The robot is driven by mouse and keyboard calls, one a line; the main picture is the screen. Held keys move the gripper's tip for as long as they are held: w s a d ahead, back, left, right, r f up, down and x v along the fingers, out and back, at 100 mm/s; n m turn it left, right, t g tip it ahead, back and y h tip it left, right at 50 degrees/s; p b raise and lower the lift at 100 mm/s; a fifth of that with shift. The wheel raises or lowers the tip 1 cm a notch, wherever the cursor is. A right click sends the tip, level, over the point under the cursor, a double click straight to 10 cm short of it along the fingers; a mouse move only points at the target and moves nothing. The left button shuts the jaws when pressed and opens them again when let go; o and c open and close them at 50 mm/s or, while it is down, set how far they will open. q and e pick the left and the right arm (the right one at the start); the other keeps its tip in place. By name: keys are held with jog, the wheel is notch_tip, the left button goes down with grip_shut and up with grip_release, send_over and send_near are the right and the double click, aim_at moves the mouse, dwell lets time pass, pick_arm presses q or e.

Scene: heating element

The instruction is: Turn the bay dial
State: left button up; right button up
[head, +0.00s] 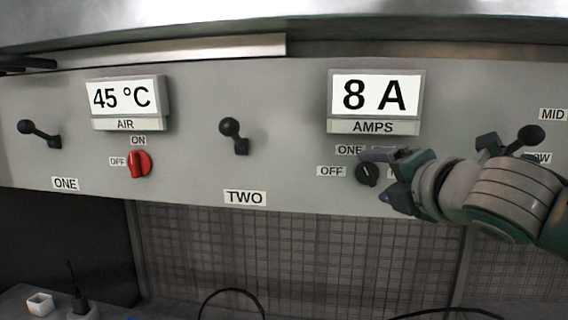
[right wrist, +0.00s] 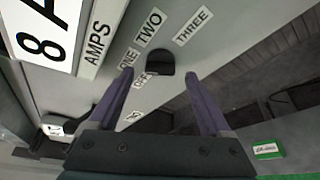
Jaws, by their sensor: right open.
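The black bay dial (head: 366,174) is on the grey panel under the display reading 8 A (head: 375,94), with OFF to its left and ONE above it. The right wrist view shows the dial (right wrist: 160,62) with labels ONE, TWO and THREE beside it. My right gripper (head: 379,178) is open and comes in from the right, partly covering the labels. In the right wrist view its purple fingers (right wrist: 159,75) point at the panel, with the dial between and just beyond the tips. I cannot tell whether they touch it. My left gripper is not in view.
A red dial (head: 139,164) sits under the 45 °C display (head: 124,96). Black levers stick out at ONE (head: 40,134), at TWO (head: 233,136) and at the right (head: 522,140), close to my right arm. A mesh wall (head: 290,255) lies below the panel.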

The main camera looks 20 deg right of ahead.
jog(key=shift+x, duration=0.85)
jog(key=shift+c, duration=0.3)
grip_shut()
jog(key=shift+f, duration=0.1)
